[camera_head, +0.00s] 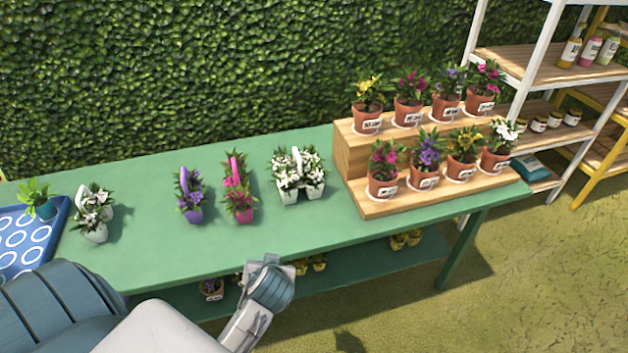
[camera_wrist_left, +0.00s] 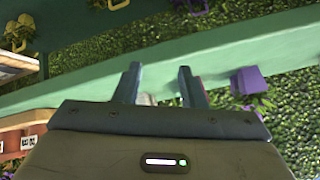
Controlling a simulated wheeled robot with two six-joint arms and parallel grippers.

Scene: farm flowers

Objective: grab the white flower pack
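A white flower pack (camera_head: 298,175) with white pots and a white handle stands upright near the middle of the green table (camera_head: 330,228). Another white flower pack (camera_head: 93,212) stands at the table's left, beside the blue tray. My left gripper (camera_head: 263,266) is by the table's front edge, in front of and apart from the middle pack. Its fingers are hard to make out in the head view. In the left wrist view the left gripper (camera_wrist_left: 160,72) has its two fingers apart. A small pale object shows partly between them, too hidden to identify. My right gripper is not in view.
A purple pack (camera_head: 190,196) and a pink pack (camera_head: 237,188) stand left of the middle white pack. A wooden stepped stand (camera_head: 350,158) with several potted flowers is on the right. A blue tray (camera_head: 30,243) lies far left. Yellow packs (camera_head: 405,239) sit on the lower shelf.

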